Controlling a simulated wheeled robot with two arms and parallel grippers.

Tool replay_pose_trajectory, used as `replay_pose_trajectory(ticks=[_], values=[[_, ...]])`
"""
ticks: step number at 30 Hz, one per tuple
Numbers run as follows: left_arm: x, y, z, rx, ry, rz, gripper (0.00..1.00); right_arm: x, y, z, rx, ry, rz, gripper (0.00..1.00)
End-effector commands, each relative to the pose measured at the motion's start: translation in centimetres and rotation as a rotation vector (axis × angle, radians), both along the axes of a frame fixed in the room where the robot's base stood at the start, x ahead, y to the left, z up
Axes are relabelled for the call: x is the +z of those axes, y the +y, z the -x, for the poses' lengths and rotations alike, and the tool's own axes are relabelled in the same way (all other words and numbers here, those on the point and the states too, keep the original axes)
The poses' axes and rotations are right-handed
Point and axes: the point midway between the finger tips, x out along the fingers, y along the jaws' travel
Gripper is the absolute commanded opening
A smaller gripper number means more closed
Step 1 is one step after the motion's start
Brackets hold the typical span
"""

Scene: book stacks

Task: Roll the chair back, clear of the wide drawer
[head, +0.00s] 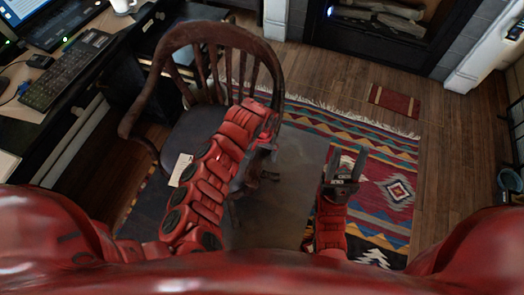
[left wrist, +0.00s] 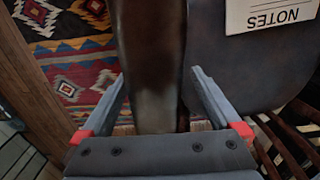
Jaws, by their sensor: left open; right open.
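The wooden chair (head: 205,88) stands against the left desk (head: 60,130), its curved slatted back toward the fireplace. Its dark seat (head: 196,135) carries a paper marked NOTES (head: 181,170). My left gripper (head: 268,142) is at the chair's right side, partly hidden by its own wrist. In the left wrist view its open fingers lie on either side of a dark wooden chair part (left wrist: 150,60); contact cannot be told. My right gripper (head: 344,168) is open and empty above the rug. The wide drawer cannot be clearly made out at the desk's shadowed front.
A keyboard (head: 66,70), monitor and white mug (head: 123,5) are on the desk. A patterned rug (head: 390,165) covers the floor right of the chair, with bare wood (head: 450,150) beyond. A fireplace (head: 390,25) is at the back.

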Motion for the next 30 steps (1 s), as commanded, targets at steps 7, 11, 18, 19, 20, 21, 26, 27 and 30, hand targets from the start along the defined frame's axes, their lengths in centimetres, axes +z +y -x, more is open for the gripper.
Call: replay_pose_trajectory(ticks=[7,11,18,19,20,21,26,27,30], values=[[0.01,0.01,0.01,0.001,0.0,0.0,0.6,-0.01,0.0,0.0,0.0,0.0,0.0,0.5],[0.01,0.03,0.01,0.001,0.001,0.0,0.36,0.0,0.0,0.0,0.0,0.0,0.0,0.5],[0.0,0.03,0.01,0.001,0.001,0.0,0.0,0.0,0.0,-0.01,0.0,0.0,0.0,0.5],[0.0,0.03,0.01,0.001,0.001,0.0,0.0,-0.01,0.0,-0.01,0.0,0.0,0.0,0.5],[0.0,0.03,0.01,0.001,0.001,0.0,0.0,-0.01,0.0,0.0,0.0,0.0,0.0,0.5],[0.0,0.03,0.01,0.001,0.001,0.0,0.0,0.0,0.0,0.0,0.0,0.0,0.0,0.5],[0.0,0.03,0.01,0.001,0.001,0.0,0.0,-0.01,0.0,-0.01,0.0,0.0,0.0,0.5],[0.0,0.03,0.01,0.001,0.001,0.0,0.0,-0.02,0.0,0.0,0.0,0.0,0.0,0.5],[-0.01,0.01,-0.03,0.002,0.001,0.001,0.0,-0.07,0.0,-0.01,0.0,0.0,0.0,0.5]])
